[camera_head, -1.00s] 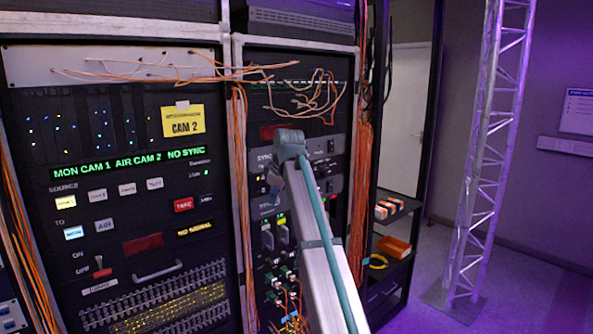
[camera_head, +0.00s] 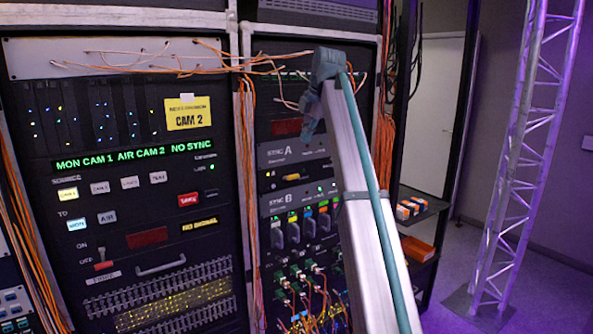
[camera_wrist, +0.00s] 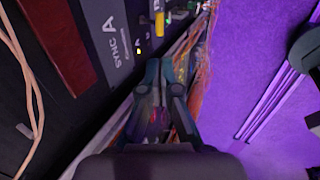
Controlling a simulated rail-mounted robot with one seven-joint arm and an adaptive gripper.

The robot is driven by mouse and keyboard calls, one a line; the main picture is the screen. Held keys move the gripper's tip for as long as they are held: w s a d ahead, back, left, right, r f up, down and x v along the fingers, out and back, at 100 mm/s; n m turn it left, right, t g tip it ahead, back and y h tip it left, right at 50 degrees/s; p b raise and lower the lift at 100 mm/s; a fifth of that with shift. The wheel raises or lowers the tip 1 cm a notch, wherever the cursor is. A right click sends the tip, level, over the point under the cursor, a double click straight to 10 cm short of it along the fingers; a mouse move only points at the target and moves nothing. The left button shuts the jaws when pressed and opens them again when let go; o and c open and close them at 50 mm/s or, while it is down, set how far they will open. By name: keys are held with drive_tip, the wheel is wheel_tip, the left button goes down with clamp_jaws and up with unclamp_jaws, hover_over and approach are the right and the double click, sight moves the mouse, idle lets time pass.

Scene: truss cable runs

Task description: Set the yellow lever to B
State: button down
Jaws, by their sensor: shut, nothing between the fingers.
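A small yellow lever (camera_head: 291,177) sits low on the dark grey SYNC A panel (camera_head: 277,155), just above the SYNC B panel (camera_head: 274,202). Its exact setting is too small to read. In the wrist view a yellow piece (camera_wrist: 159,23) shows near the top, beside the SYNC A lettering, likely the same lever. My gripper (camera_head: 307,136) hangs in front of the upper right part of the SYNC A panel, above and right of the lever. Its fingers (camera_wrist: 166,72) are shut and empty, apart from the lever. My arm hides the right end of both panels.
Coloured-top plugs (camera_head: 293,231) and patch cables crowd below the lever. Orange cables (camera_head: 385,135) run down the rack's right side. Loose cables (camera_head: 200,62) hang above. A shelf with orange items (camera_head: 418,249) and a truss tower (camera_head: 525,150) stand to the right.

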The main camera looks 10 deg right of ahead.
drive_tip(key=p, duration=0.5)
approach(294, 176)
drive_tip(key=x, duration=0.7)
drive_tip(key=shift+w+f, duration=0.1)
drive_tip(key=shift+f+t+b, duration=0.15)
drive_tip(key=shift+t+b, duration=0.15)
drive_tip(key=shift+b, duration=0.3)
